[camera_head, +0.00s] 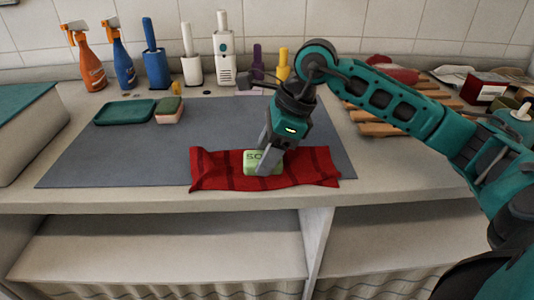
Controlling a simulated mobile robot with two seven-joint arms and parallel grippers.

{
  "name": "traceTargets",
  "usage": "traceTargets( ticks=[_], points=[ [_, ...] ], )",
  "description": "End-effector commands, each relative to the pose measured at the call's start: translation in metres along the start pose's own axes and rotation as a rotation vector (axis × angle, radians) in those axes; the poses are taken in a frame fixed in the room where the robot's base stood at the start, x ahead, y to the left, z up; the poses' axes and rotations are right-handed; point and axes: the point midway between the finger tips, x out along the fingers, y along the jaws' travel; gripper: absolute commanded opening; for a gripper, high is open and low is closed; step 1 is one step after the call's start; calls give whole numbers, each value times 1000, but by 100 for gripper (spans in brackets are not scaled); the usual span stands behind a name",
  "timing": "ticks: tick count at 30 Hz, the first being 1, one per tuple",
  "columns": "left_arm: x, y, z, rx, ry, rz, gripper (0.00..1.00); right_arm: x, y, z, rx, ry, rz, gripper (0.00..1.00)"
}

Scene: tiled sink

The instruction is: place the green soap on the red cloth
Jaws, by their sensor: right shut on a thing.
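The green soap (251,160) is a small pale green block with dark lettering. It is at the middle of the red cloth (312,170), which lies along the front edge of the grey mat. My right gripper (264,163) reaches down from above and is shut on the soap. The fingers hide the soap's right part. I cannot tell whether the soap's underside touches the cloth. My left gripper is not in view.
A green tray (124,112) and a sponge (169,110) lie at the back left of the grey mat (110,155). Spray bottles (86,58) and brushes stand along the tiled wall. A wooden rack (385,129) is at the right.

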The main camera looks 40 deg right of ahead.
Motion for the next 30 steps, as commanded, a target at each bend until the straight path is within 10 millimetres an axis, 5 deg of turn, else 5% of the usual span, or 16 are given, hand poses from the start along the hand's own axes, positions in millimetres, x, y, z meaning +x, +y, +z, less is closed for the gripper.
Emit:
traceTargets(
  ticks=[2,3,9,22,30],
  points=[
    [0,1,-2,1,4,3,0,9,5,-6,5,21,24,0],
    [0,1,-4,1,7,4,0,10,5,-7,6,23,26,57],
    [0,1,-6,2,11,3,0,10,5,-7,6,24,26,76],
    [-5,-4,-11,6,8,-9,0,-2,6,-1,3,23,29,78],
    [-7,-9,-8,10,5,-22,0,-61,2,2,4,16,16,78]
  ],
)
